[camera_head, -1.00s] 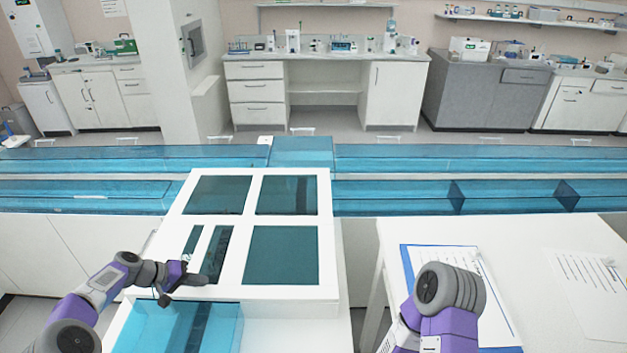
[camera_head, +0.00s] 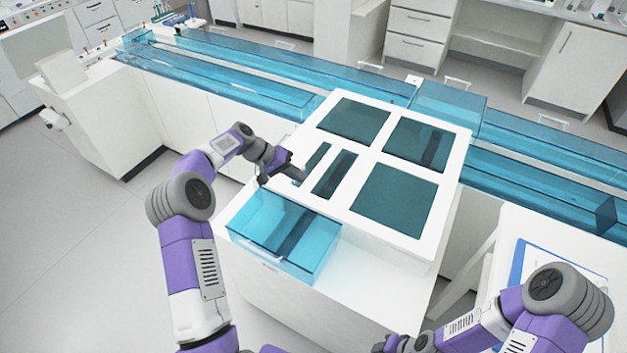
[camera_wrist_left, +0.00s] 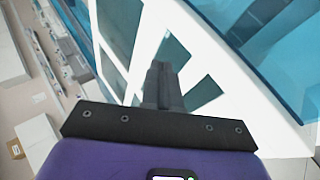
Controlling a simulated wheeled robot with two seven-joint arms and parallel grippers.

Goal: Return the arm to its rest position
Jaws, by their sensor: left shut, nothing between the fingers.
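My left arm comes in from the left in the head view. Its gripper (camera_head: 298,173) is over the near left part of the white frame (camera_head: 395,158) with dark teal windows, beside the narrow slots. In the left wrist view the two grey fingers (camera_wrist_left: 160,72) are together with nothing between them, in front of the white frame (camera_wrist_left: 190,55) and its openings. I cannot tell whether the fingertips touch the frame. My right arm shows at the bottom right, and its gripper is not clearly visible.
A clear blue open bin (camera_head: 283,238) sits at the near side of the white cabinet. Long blue transparent tracks (camera_head: 230,85) run behind the frame. A white table with a blue clipboard (camera_head: 518,268) is at the right. Open floor (camera_head: 80,230) lies at the left.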

